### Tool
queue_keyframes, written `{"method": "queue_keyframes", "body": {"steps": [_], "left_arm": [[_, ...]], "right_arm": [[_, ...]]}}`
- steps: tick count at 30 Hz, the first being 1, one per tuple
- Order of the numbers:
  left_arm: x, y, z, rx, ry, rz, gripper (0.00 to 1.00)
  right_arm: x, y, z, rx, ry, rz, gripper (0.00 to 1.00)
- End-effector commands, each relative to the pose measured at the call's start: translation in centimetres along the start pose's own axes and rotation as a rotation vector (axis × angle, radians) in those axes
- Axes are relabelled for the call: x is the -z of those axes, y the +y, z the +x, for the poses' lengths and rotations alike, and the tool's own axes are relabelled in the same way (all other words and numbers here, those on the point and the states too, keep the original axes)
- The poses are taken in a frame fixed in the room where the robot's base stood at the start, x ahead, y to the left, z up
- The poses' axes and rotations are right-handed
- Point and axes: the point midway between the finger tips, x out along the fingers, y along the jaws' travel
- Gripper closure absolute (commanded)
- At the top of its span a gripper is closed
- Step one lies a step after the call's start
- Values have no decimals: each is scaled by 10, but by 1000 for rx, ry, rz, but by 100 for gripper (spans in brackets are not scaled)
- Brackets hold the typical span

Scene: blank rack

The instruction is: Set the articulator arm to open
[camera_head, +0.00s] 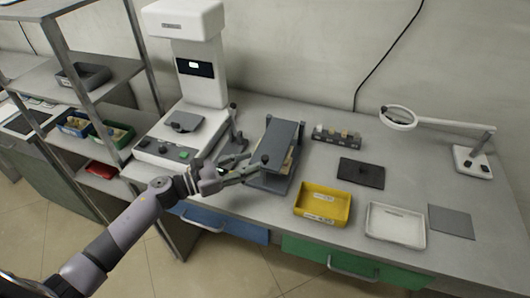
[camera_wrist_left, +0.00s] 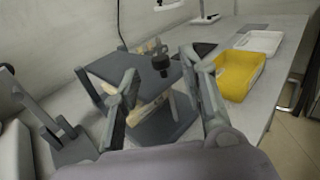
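The articulator (camera_head: 282,136) is a grey two-plate device on the bench, just beyond my left gripper. In the left wrist view its dark upper plate (camera_wrist_left: 125,68) carries a black knob (camera_wrist_left: 162,64) at the near edge. Cream dental models show between the upper plate and the lower base (camera_wrist_left: 160,128); the upper plate stands over them. My left gripper (camera_head: 254,165) is open at the near left side of the articulator. Its fingers show on either side of the knob in the left wrist view; whether they touch the articulator I cannot tell. My right gripper is not in view.
A white machine (camera_head: 197,75) stands left of the articulator, with a small grey stand (camera_head: 235,136) between. A yellow tray (camera_head: 322,204), white tray (camera_head: 396,225), dark pad (camera_head: 361,173) and magnifier lamp (camera_head: 398,117) are to the right. A shelf rack (camera_head: 145,55) is at left.

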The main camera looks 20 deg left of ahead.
Motion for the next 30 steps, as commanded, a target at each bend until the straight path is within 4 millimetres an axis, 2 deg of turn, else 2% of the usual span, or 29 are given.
{"method": "queue_keyframes", "body": {"steps": [3, 10, 21, 30], "left_arm": [[-4, 0, 25, 0, -4, -2, 61], [-1, 0, 52, -2, -2, -2, 61], [0, 0, 58, -1, 0, 0, 61], [0, 0, 57, -1, 0, -1, 81]], "right_arm": [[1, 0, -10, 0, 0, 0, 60], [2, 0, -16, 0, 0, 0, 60], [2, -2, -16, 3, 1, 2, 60], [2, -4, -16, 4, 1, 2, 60]]}}
